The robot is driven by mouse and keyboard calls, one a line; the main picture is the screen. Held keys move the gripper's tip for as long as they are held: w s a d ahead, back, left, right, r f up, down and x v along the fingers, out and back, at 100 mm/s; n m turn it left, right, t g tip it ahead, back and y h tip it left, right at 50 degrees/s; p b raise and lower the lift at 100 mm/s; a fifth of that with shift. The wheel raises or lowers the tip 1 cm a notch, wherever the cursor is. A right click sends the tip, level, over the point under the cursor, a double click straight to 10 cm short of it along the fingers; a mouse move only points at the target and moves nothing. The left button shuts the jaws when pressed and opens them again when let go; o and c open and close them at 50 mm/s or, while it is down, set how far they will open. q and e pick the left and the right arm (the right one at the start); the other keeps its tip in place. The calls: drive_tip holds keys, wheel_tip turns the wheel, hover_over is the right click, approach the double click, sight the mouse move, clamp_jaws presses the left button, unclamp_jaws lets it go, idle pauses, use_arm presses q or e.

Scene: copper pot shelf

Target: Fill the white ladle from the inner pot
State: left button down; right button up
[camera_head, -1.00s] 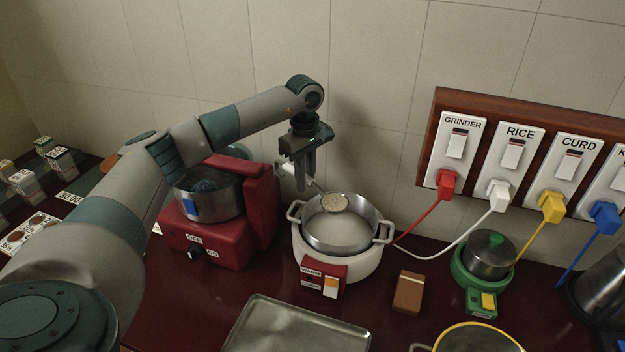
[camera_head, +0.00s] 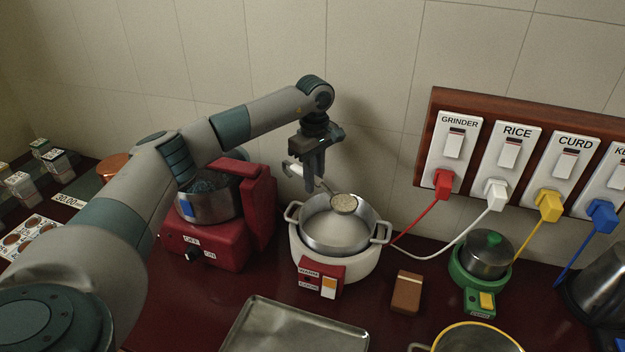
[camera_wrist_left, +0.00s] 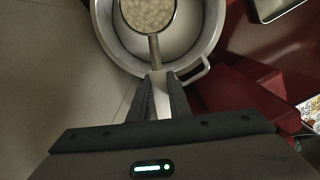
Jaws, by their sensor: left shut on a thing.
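The ladle (camera_head: 343,203) has a pale handle and a round bowl filled with light grains. My left gripper (camera_head: 315,188) is shut on its handle, seen also in the left wrist view (camera_wrist_left: 158,88). In that view the ladle bowl (camera_wrist_left: 147,14) is full of round pale grains and lies over the pot opening. The metal inner pot (camera_head: 313,238) sits in a white two-handled cooker (camera_head: 315,265), with pale contents inside. In the head view the bowl appears near the pot's far rim; its exact height is unclear. My right gripper is not in view.
A red grinder (camera_head: 215,245) with a metal drum stands left of the cooker. A metal tray (camera_head: 290,330), a brown block (camera_head: 407,291) and a green-based appliance (camera_head: 480,270) are nearby. A red cord (camera_head: 420,222) and a white cord (camera_head: 465,238) run from the switch board.

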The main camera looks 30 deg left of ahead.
use_arm(q)
drive_tip(key=shift+s+a, duration=0.4)
drive_tip(key=shift+a, duration=0.25)
drive_tip(key=shift+s+a, duration=0.4)
drive_tip(key=shift+a, duration=0.25)
drive_tip(key=shift+w+d, duration=0.1)
drive_tip(key=shift+d, duration=0.05)
drive_tip(key=shift+w+d+b, duration=0.15)
drive_tip(key=shift+w+d, duration=0.25)
drive_tip(key=shift+d, duration=0.2)
drive_tip(key=shift+w+d+b, duration=0.15)
drive_tip(key=shift+w+d, duration=0.2)
drive_tip(key=shift+d, duration=0.25)
drive_tip(key=shift+s+a, duration=0.45)
drive_tip(key=shift+a, duration=0.25)
drive_tip(key=shift+s+a, duration=0.4)
drive_tip(key=shift+a, duration=0.25)
drive_tip(key=shift+w+d, duration=0.1)
